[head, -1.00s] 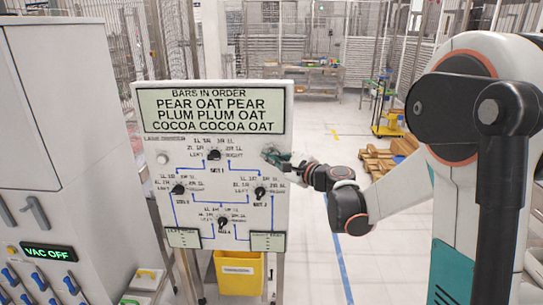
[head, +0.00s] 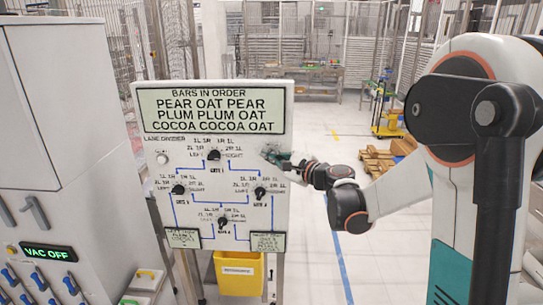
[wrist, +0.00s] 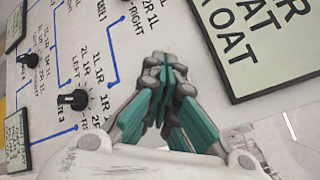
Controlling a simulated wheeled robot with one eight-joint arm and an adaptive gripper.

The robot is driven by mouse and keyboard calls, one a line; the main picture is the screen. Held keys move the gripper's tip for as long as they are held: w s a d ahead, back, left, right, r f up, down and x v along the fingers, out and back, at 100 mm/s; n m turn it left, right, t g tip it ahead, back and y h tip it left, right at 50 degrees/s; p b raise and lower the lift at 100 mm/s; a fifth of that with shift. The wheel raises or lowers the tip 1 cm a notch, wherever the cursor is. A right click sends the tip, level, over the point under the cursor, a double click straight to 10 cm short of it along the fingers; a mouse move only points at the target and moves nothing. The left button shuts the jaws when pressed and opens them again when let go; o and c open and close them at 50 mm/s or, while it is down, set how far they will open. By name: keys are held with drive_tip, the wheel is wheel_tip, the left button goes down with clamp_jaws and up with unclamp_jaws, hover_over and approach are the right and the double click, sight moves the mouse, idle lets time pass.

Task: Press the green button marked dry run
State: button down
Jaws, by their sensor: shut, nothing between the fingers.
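The white panel (head: 150,180) stands upright in front of me with dials and blue lines. My gripper (head: 268,155) is at the panel's upper right edge, below the display (head: 212,110). In the wrist view my gripper (wrist: 165,65) has its teal fingers shut together with nothing between them, tips against or very close to the panel face. I see no green button marked dry run; the spot at the fingertips is hidden by the fingers. Whether they touch the panel I cannot tell.
Dials such as the top one (head: 214,155) and a pale round knob (head: 162,158) are on the panel. Two small screens, left (head: 183,238) and right (head: 268,242), sit at its bottom. A yellow bin (head: 238,272) is below. A grey cabinet (head: 60,120) stands left.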

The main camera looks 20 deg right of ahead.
drive_tip(key=shift+s+a, duration=0.2)
drive_tip(key=shift+s, duration=0.45)
drive_tip(key=s, duration=0.1)
drive_tip(key=s+a, duration=0.1)
drive_tip(key=s, duration=0.2)
drive_tip(key=shift+s+a, duration=0.3)
drive_tip(key=shift+s, duration=0.05)
drive_tip(key=shift+b, duration=0.3)
